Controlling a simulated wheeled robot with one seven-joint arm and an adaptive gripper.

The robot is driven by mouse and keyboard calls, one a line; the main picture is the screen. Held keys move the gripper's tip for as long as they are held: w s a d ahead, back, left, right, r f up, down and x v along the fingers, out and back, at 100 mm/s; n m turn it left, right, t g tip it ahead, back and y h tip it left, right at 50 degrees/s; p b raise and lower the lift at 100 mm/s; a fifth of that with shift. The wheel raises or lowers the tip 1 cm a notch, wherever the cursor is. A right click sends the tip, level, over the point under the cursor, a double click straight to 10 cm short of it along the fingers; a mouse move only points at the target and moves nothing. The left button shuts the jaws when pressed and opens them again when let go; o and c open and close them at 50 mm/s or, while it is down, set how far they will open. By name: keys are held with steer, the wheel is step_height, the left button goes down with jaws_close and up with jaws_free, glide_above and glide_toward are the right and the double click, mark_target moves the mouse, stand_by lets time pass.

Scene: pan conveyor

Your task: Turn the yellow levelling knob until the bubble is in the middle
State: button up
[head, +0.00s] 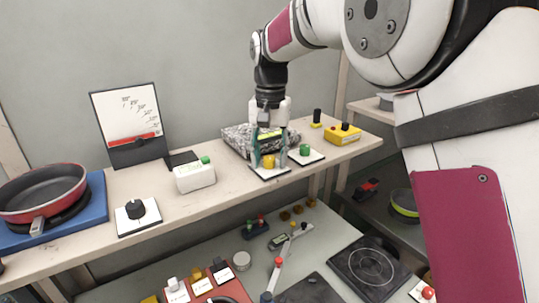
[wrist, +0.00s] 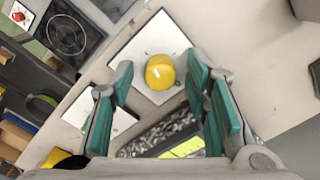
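The yellow levelling knob (head: 268,161) sits on a white square plate (wrist: 122,66) on the shelf. In the wrist view the round knob (wrist: 160,74) has a small pale mark on top. My gripper (wrist: 160,68) is open, pointing down over the knob. Its teal fingers are on either side of the knob, with gaps showing between them and it. A yellow-green strip (wrist: 184,148) shows by a speckled block (wrist: 152,136), partly cut off by my gripper; it may be the level vial. I cannot make out a bubble. In the head view my gripper hides part of the block.
A green knob (head: 304,149) on its own white plate stands close to the right. A yellow box (head: 343,135) with a black knob is farther right. To the left are a white box (head: 195,177), a black dial (head: 136,209) and a pan (head: 45,190).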

jaws_close()
steer(key=shift+w+n+b, duration=0.1)
steer(key=shift+n+b, duration=0.25)
steer(key=shift+n, duration=0.25)
steer(key=shift+n+b, duration=0.3)
steer(key=shift+n, duration=0.7)
steer(key=shift+o, duration=0.3)
jaws_free()
